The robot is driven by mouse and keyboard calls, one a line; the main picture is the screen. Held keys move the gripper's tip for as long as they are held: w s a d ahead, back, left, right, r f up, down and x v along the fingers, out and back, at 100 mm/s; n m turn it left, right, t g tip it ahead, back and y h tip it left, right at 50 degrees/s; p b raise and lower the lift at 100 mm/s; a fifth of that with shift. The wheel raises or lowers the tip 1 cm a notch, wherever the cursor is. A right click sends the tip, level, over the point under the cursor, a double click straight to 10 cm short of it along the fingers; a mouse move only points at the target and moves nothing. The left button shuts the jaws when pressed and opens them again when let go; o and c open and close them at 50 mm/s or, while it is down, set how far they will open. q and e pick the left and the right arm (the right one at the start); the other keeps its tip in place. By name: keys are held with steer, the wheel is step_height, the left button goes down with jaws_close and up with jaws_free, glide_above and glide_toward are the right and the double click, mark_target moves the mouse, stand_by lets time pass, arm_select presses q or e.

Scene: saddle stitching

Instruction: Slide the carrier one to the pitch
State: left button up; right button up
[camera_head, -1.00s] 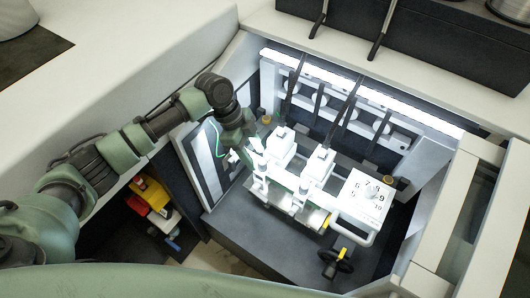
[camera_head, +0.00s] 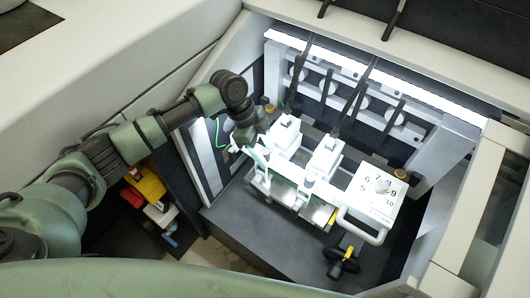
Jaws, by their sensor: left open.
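Two white carriers stand side by side on the machine's rail in the middle of the head view, a left one (camera_head: 285,138) and a right one (camera_head: 324,158). Which is carrier one I cannot read. My left gripper (camera_head: 258,153) is at the left side of the left carrier, close to it, with its white fingers pointing down; the fingers are open. Whether they touch the carrier I cannot tell. A white plate with a dial (camera_head: 376,208) and numbers around 5 to 10 sits right of the carriers. My right gripper is not in view.
A black handwheel with a yellow part (camera_head: 343,263) is in front of the dial plate. A lit back panel (camera_head: 352,90) with dark rods stands behind the carriers. White bay walls (camera_head: 449,210) enclose the right. Red and yellow items (camera_head: 148,188) lie low at the left.

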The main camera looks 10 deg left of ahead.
arm_select(q)
jaws_close()
stand_by(1.3)
